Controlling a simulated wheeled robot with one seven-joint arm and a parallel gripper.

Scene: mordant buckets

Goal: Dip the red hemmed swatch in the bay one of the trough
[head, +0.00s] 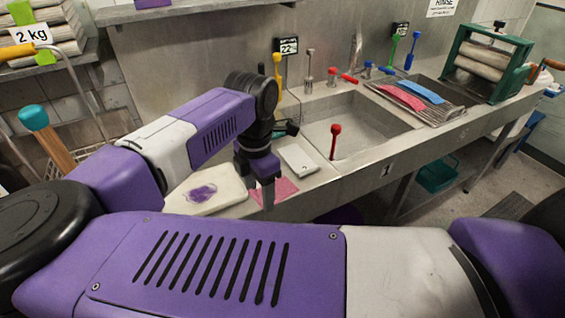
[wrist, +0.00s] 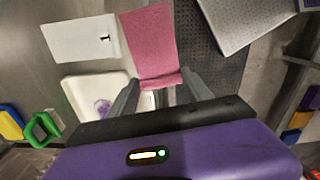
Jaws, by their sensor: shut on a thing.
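The pinkish-red swatch (wrist: 152,40) has a folded, darker hem along the edge nearest me in the wrist view. My gripper (wrist: 160,95) is shut on that hem, and the cloth extends flat away from the fingers. In the head view the swatch (head: 285,187) shows partly behind my gripper (head: 268,200), low at the counter's front. I cannot tell whether it touches the surface. A steel trough basin (head: 375,122) lies to the right of my gripper, with a red-handled tool (head: 335,138) standing in it. A dark figure 1 marks its front face. The basin's bottom is partly hidden.
A white board with a purple stain (head: 207,188) lies left of my gripper. A white plate (head: 299,160) lies beyond it, marked 1 in the wrist view. Taps line the basin's back. Pink and blue cloths (head: 402,97) lie on a rack before a green-framed roller wringer (head: 490,65).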

